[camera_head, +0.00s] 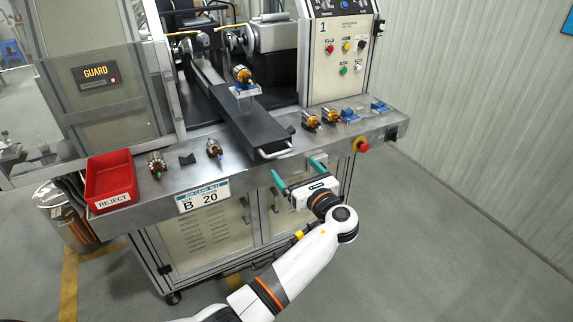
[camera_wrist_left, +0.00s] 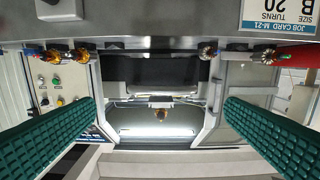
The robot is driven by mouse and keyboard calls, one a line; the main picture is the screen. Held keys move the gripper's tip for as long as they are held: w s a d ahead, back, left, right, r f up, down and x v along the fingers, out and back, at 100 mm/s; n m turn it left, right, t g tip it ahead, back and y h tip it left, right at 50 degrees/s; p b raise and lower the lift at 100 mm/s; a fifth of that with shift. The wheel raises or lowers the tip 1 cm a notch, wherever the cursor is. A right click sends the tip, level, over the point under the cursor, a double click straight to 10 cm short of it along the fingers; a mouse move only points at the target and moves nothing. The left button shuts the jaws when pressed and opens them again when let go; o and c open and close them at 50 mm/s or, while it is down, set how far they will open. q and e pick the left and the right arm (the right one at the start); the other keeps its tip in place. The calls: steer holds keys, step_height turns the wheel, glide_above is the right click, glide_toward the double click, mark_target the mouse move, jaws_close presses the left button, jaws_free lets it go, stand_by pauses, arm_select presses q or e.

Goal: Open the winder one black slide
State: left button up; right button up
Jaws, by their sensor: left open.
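The black slide (camera_head: 250,122) of winder one runs from the winding heads out over the steel bench, with its front end near the bench's front edge. A pale bar handle (camera_head: 273,153) is on that front end. A copper armature (camera_head: 243,75) sits on a small holder over the slide. My left gripper (camera_head: 297,172) is open and empty, its teal fingers apart just in front of and below the handle. My right gripper is out of view.
On the bench are a red reject bin (camera_head: 110,178), loose armatures (camera_head: 214,148) and blue holders (camera_head: 349,115). A red stop button (camera_head: 362,145) sticks out of the front edge. A guard panel (camera_head: 96,73) stands at left. The floor at right is clear.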

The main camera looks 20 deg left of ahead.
arm_select(q)
steer(key=shift+v, duration=1.55)
steer(key=shift+f, duration=0.1)
steer(key=s+f+n+g+h, duration=0.1)
steer(key=s+f+h, duration=0.15)
steer(key=f, duration=0.85)
steer(key=s+f+g+h, duration=0.1)
steer(key=f+h, duration=0.2)
steer(key=f, duration=0.8)
steer(key=s+a+f+n+g+h+b, duration=0.1)
steer(key=s+f+n+g+h, duration=0.1)
steer(key=s+f, duration=0.45)
steer(key=s+f+n+g+h, duration=0.1)
steer(key=s+f+n, duration=0.15)
steer(key=f, duration=0.75)
steer(key=s+a+f+n+g+h, duration=0.1)
steer(key=s+f+n, duration=0.5)
steer(key=s, duration=0.8)
steer(key=s+a+f+n+g+h, duration=0.1)
steer(key=s+f+n, duration=0.5)
steer(key=s, duration=0.7)
steer(key=s+a+f+n+g+h, duration=0.2)
steer(key=s+f+n, duration=0.4)
steer(key=s, duration=0.8)
step_height(320, 180, down, 3)
steer(key=shift+s+f+g+h+b, duration=0.15)
steer(key=shift+s+g+h+b, duration=0.25)
steer(key=shift+g, duration=0.5)
steer(key=shift+w, duration=0.1)
